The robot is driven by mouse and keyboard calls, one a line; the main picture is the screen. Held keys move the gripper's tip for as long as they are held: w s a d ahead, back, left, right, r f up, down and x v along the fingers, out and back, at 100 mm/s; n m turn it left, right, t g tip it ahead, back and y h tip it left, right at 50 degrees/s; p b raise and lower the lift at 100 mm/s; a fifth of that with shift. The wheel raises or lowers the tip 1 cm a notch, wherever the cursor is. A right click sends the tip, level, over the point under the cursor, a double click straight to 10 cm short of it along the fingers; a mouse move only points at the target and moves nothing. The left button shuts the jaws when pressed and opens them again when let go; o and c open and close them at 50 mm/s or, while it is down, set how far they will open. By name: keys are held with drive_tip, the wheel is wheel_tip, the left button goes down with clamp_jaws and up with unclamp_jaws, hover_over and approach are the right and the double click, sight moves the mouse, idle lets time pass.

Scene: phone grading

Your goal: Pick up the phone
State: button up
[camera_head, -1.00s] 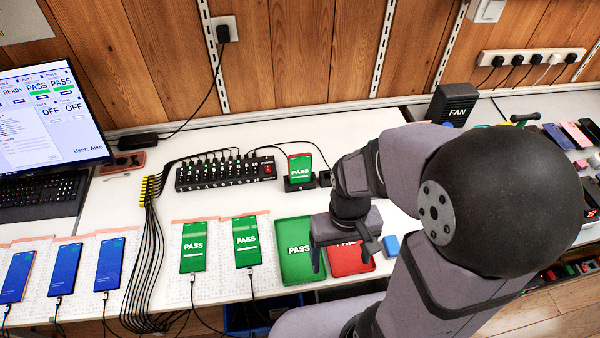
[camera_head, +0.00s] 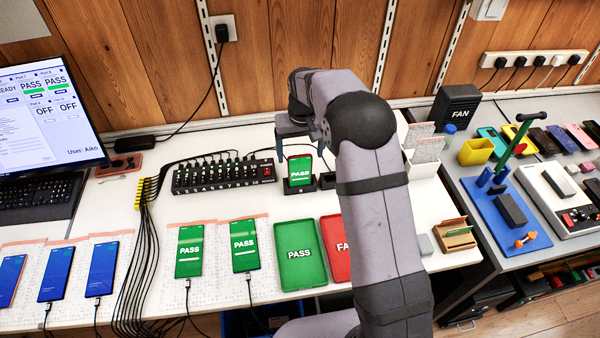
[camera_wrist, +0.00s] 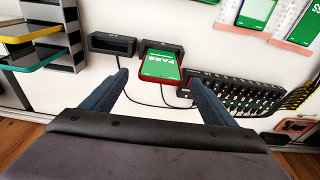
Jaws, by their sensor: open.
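A phone (camera_head: 300,170) with a green PASS screen stands in a black dock (camera_head: 300,188) at the back of the white table. It also shows in the wrist view (camera_wrist: 160,64), in a red surround, between the open fingers. My gripper (camera_head: 303,150) is open and empty, above and behind the docked phone, with fingers pointing down. In the wrist view its fingertips (camera_wrist: 159,78) are on either side of the phone, with no contact visible. More phones lie at the front left: a green PASS phone (camera_head: 189,250), another green one (camera_head: 244,245) and several blue ones (camera_head: 57,273).
An empty dock (camera_wrist: 112,44) stands beside the phone's dock. A black hub (camera_head: 222,177) with many cables sits left. A green PASS tray (camera_head: 300,282) and a partly hidden red FAIL tray (camera_head: 333,267) lie in front. A white holder (camera_head: 424,162) stands right.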

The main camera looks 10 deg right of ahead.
sight(300, 164)
drive_tip(key=shift+w+r, duration=0.2)
drive_tip(key=shift+r, duration=0.25)
drive_tip(key=shift+s+f, duration=0.15)
drive_tip(key=shift+s, duration=0.25)
drive_tip(key=shift+w+f+p, duration=0.25)
drive_tip(key=shift+f+p, duration=0.3)
drive_tip(key=shift+f, duration=0.65)
drive_tip(key=shift+w+f+p, duration=0.2)
drive_tip(key=shift+f+p, duration=0.35)
drive_tip(key=shift+f, duration=0.65)
drive_tip(key=shift+w+f+p, duration=0.25)
drive_tip(key=shift+f+p, duration=0.3)
drive_tip(key=shift+f, duration=0.65)
drive_tip(key=shift+c, duration=0.3)
drive_tip(key=c, duration=1.2)
drive_tip(key=shift+r, duration=0.1)
